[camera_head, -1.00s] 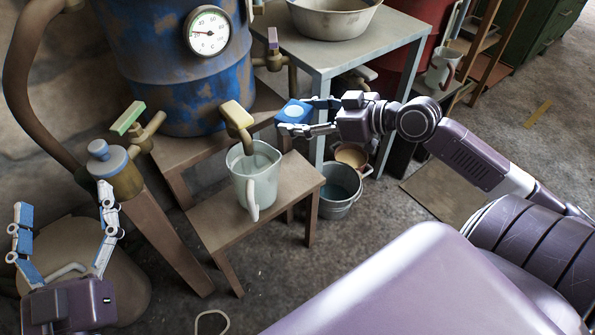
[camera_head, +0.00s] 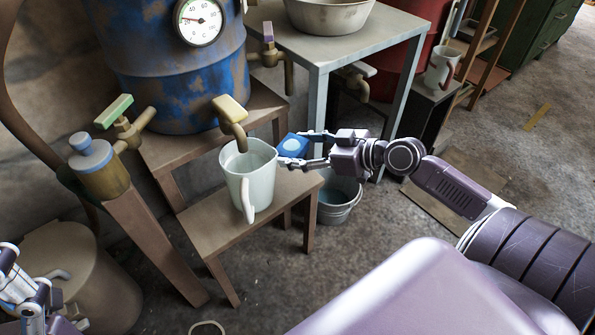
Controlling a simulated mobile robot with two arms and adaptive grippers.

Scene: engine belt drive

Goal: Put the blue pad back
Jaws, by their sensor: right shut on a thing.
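The blue pad (camera_head: 293,147), a small blue block with a lighter round spot, is held in my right gripper (camera_head: 291,150). The gripper is shut on it, and its fingers partly cover it. The pad is just right of the pale jug (camera_head: 250,180) in the picture; I cannot tell whether it touches anything below. My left gripper (camera_head: 22,287) is at the lower left edge, partly cut off. Nothing shows in it, and its opening is unclear.
The jug stands on a low wooden stool (camera_head: 285,205) under a yellow-handled tap (camera_head: 231,110). A metal bucket (camera_head: 338,205) is on the floor. A grey table (camera_head: 365,45) with a metal basin (camera_head: 330,15) stands behind. A blue barrel (camera_head: 165,70) carries a gauge (camera_head: 200,20).

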